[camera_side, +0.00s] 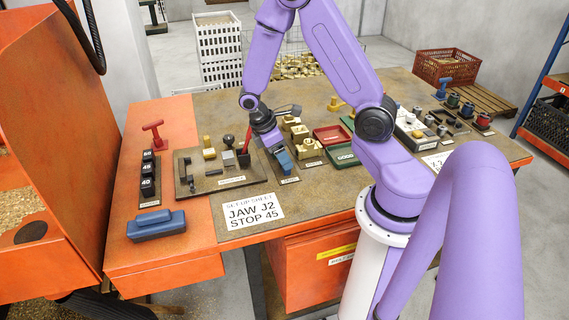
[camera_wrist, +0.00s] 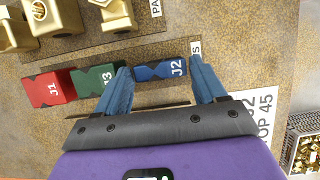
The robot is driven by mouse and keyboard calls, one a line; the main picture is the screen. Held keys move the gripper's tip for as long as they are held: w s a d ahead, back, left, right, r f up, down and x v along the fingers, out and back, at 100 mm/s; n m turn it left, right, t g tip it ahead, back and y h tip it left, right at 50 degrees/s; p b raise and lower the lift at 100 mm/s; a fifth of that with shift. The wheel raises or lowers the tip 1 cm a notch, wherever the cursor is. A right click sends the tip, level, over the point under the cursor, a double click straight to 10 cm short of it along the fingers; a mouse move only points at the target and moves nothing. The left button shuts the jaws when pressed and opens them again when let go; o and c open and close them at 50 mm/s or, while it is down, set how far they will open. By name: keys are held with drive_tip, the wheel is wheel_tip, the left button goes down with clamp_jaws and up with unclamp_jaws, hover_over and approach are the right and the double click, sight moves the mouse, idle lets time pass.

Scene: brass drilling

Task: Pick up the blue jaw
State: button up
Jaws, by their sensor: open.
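The blue jaw (camera_wrist: 158,71), marked J2, lies on a brown board in the wrist view. It is at the right end of a row, beside the green jaw (camera_wrist: 97,80) marked J3 and the red jaw (camera_wrist: 48,89) marked J1. My gripper (camera_wrist: 160,67) is open, with one blue finger near each end of the blue jaw. The left fingertip shows close to where the green and blue jaws meet. I cannot tell whether either finger touches. In the side view my gripper (camera_side: 284,163) is low over the bench and hides most of the jaw row.
Brass castings (camera_wrist: 55,15) lie beyond the jaw row. A set-up sheet (camera_side: 248,211) reading JAW J2, STOP 45 lies on the bench front. A tool board (camera_side: 212,182) stands left of my gripper; red and green trays (camera_side: 331,136) sit to its right.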

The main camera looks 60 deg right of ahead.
drive_tip(key=shift+x, duration=0.85)
drive_tip(key=c, duration=0.8)
drive_tip(key=shift+r, duration=0.1)
